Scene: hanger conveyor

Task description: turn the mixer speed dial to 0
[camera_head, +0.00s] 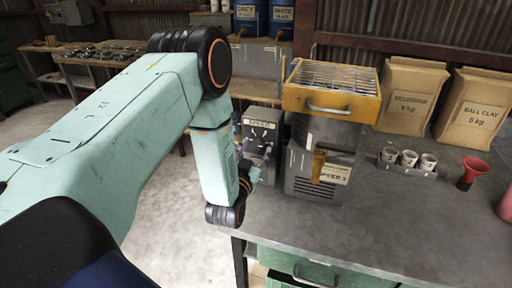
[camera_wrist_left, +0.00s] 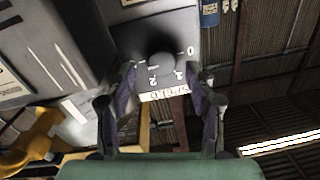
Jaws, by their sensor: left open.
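The speed dial is a dark round knob (camera_wrist_left: 157,66) on a grey panel, seen upside down in the left wrist view. Marks 0, 1 and 2 show around it; its pointer is too dark to read. In the head view the panel with its SPEED label (camera_head: 262,122) stands left of the mixer (camera_head: 325,130), which has a yellow grated hopper. My left gripper (camera_wrist_left: 161,76) is open, with one purple-padded finger on each side of the knob's line. Contact with the knob cannot be told. In the head view the gripper (camera_head: 252,153) is partly hidden beside the panel. My right gripper is out of view.
A yellow handle (camera_head: 318,166) sticks out from the mixer's front. The grey bench top (camera_head: 360,228) is clear in front.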

